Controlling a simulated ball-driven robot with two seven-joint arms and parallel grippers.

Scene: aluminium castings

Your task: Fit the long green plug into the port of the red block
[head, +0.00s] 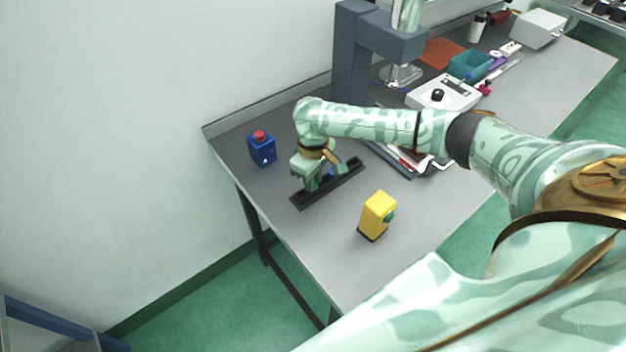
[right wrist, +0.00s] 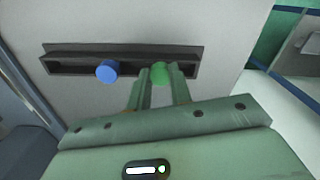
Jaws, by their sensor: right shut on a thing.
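My right gripper (head: 312,187) reaches down over a black rack (head: 345,180) on the grey bench. In the right wrist view, my right gripper (right wrist: 160,82) is shut on a green plug (right wrist: 160,72), seen end-on at the rack (right wrist: 75,57), so its length cannot be told. A blue plug (right wrist: 107,71) stands in the rack to the left of it. In the head view the gripper hides the green plug. I cannot make out a red block with a port in either view. My left gripper is not in view.
A blue block (head: 262,152) with a red top stands behind and left of the rack. A yellow block (head: 376,213) with a green round piece on its side stands in front, to the right. A dark stand (head: 352,60) and a white box (head: 443,95) are farther back.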

